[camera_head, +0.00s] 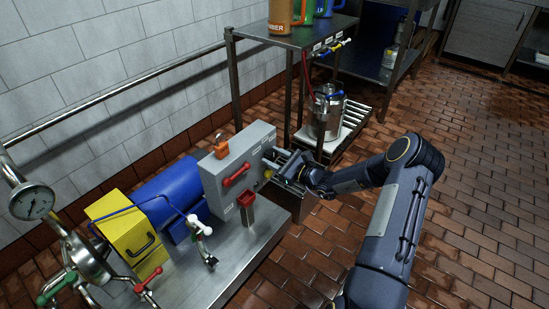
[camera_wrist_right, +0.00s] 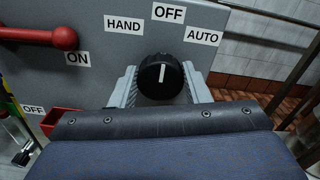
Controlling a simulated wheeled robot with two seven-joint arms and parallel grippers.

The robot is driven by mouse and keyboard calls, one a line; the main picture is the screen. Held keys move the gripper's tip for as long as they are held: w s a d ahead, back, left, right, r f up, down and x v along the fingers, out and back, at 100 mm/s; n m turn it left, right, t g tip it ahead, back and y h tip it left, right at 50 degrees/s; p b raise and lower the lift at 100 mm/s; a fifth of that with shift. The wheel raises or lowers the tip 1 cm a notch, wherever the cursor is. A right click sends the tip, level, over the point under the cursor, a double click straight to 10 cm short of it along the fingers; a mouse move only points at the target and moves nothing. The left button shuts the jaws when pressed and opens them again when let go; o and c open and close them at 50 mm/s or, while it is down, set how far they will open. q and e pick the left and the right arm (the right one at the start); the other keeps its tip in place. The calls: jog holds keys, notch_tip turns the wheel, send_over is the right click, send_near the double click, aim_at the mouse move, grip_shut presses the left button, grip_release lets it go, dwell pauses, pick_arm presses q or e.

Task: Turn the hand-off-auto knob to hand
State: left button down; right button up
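The black hand-off-auto knob (camera_wrist_right: 161,76) is on the front of the grey control box (camera_head: 232,158). In the right wrist view its white line points up toward the OFF label (camera_wrist_right: 168,13). The HAND label (camera_wrist_right: 124,24) is to its left and the AUTO label (camera_wrist_right: 203,36) to its right. My right gripper (camera_wrist_right: 161,88) is open, with one finger on each side of the knob; I cannot tell whether they touch it. In the head view the right gripper (camera_head: 280,164) is at the box face and I cannot make out the knob. My left gripper is not in view.
A red lever (camera_head: 237,175) is on the same box face, left of the knob, beside an ON label (camera_wrist_right: 77,58). A steel bench (camera_head: 238,241) carries the box, a blue motor (camera_head: 166,200) and a yellow box (camera_head: 124,226). A shelf rack (camera_head: 297,38) stands behind.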

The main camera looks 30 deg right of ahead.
jog(key=c, duration=0.4)
jog(key=shift+n, duration=0.4)
jog(key=n+b, duration=0.2)
jog(key=n, duration=0.1)
jog(key=n+b, duration=0.1)
jog(key=shift+f+n, duration=0.25)
jog(key=shift+n, duration=0.05)
jog(key=n+b, duration=0.2)
jog(key=b, duration=0.1)
jog(key=shift+a+n, duration=0.1)
jog(key=shift+n, duration=0.3)
jog(key=shift+r+n+b, duration=0.1)
jog(key=shift+n+b, duration=0.65)
jog(key=shift+n, duration=0.15)
jog(key=o, duration=1)
jog(key=shift+c, duration=0.2)
